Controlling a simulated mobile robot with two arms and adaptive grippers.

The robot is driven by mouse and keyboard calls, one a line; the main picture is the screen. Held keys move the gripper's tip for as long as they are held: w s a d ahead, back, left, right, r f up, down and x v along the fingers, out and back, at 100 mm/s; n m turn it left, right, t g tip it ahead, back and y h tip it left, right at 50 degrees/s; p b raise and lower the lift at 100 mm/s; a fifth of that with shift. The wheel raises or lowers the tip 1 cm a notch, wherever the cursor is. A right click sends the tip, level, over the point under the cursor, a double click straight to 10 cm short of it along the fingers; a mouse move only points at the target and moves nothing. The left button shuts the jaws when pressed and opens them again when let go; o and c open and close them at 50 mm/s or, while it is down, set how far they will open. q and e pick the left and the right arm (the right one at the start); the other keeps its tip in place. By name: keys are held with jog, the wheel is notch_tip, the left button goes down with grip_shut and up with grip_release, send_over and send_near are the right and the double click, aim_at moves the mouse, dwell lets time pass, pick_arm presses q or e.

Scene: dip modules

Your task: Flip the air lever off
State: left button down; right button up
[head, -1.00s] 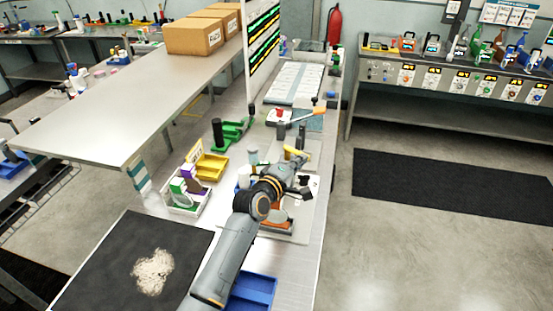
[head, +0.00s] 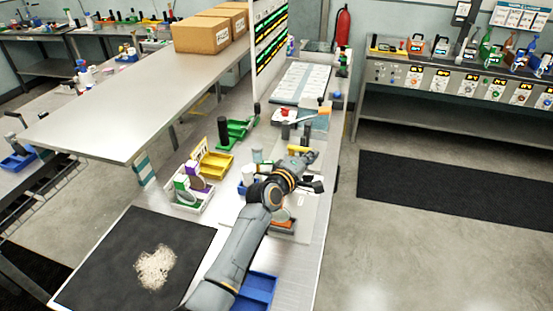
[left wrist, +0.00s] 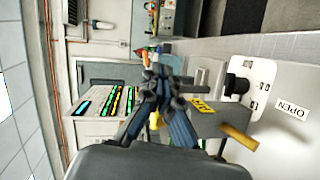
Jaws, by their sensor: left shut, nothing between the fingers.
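My left gripper (head: 308,160) reaches over the bench from the lower left. It is shut and empty, and its closed fingertips also show in the left wrist view (left wrist: 166,84). I cannot tell for sure which part is the air lever. My right gripper is not in view.
A yellow bin (head: 216,166), a green tray (head: 236,133) and a white caddy (head: 192,198) stand left of my arm. A blue tray (head: 256,290) lies beside the arm in front. A dark post (head: 285,131) stands beyond the gripper. The floor at right is clear.

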pick_arm(q)
jog(key=shift+r, duration=0.2)
jog(key=v, duration=1.2)
jog(key=shift+f, duration=0.2)
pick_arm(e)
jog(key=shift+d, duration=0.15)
